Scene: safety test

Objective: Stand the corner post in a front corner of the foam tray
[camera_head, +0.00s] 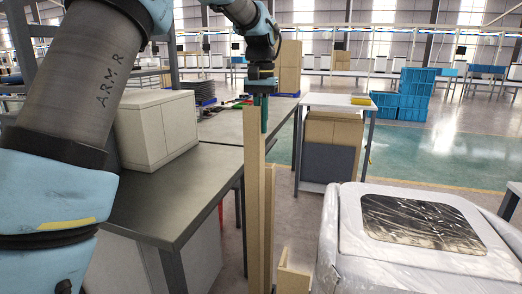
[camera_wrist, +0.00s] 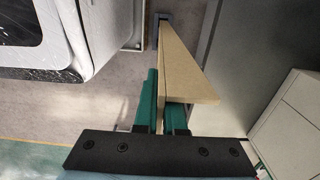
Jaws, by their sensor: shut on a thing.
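My gripper (camera_head: 262,112) is shut on the upper end of a long tan corner post (camera_head: 254,200). The post hangs about upright, and its lower end is outside the head view. In the wrist view, the green fingers of my gripper (camera_wrist: 162,105) clasp the post (camera_wrist: 180,70), which runs away toward the floor. A small dark piece (camera_wrist: 163,17) shows at its far end; I cannot tell whether they touch. A white plastic-wrapped appliance (camera_head: 345,240) with a dark window stands right of the post, apart from it. I cannot make out the foam tray clearly.
A shorter tan angled piece (camera_head: 291,272) stands between the post and the appliance. A grey metal table (camera_head: 185,195) with a white box (camera_head: 157,128) is close on the left. A white-topped table (camera_head: 338,102) and blue crates (camera_head: 405,95) stand farther back.

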